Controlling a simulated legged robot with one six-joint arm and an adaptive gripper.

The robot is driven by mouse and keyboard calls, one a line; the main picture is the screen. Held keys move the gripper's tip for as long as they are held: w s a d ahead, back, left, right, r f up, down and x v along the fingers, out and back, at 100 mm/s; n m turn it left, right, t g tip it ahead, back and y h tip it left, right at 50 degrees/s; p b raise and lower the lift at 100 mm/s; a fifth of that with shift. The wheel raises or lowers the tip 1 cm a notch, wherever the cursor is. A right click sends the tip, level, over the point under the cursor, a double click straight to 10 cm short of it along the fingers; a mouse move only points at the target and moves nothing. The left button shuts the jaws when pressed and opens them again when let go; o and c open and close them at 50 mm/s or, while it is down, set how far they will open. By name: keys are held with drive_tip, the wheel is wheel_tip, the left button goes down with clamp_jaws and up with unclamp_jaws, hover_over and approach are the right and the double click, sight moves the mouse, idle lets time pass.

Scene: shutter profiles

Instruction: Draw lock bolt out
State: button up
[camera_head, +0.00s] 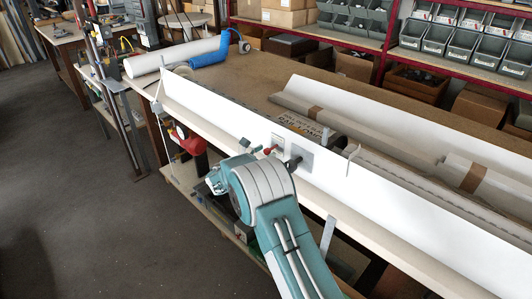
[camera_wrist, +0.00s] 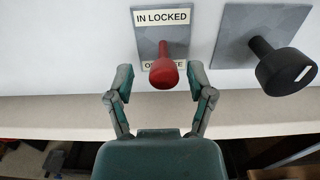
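The lock bolt is a red knob (camera_wrist: 163,72) on a grey plate marked "IN LOCKED" (camera_wrist: 162,18); a second label below is mostly hidden by the knob. The plate is fixed to a white upright panel. My gripper (camera_wrist: 159,84) is open, with one finger on each side of the knob's lower end and a gap to it on both sides. In the head view the red knob (camera_head: 268,151) shows small on the white panel (camera_head: 235,118), and my gripper (camera_head: 251,147) is beside it, small and partly hidden by my arm.
A black knob (camera_wrist: 286,70) on its own grey plate (camera_wrist: 238,36) sticks out right of the red one. A bench ledge (camera_wrist: 60,112) runs below. Long rolls (camera_head: 372,110) lie on the bench behind the panel. Open floor (camera_head: 70,190) is at the left.

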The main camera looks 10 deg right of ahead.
drive_tip(key=v, duration=1.2)
drive_tip(key=shift+f, duration=0.1)
drive_tip(key=s+d+r+m+g+y, duration=0.4)
drive_tip(key=s+d+r+m+g, duration=0.4)
drive_tip(key=s+d+r+m, duration=0.55)
drive_tip(key=s+r+m+t+y, duration=0.1)
drive_tip(key=s+m+y, duration=0.4)
drive_tip(key=s, duration=0.8)
drive_tip(key=s+a+r+m+t+y, duration=0.1)
drive_tip(key=s+m+y, duration=0.4)
drive_tip(key=s, duration=0.8)
drive_tip(key=shift+a+m+t+y, duration=0.3)
drive_tip(key=shift+m+t, duration=0.2)
drive_tip(key=shift+m, duration=0.35)
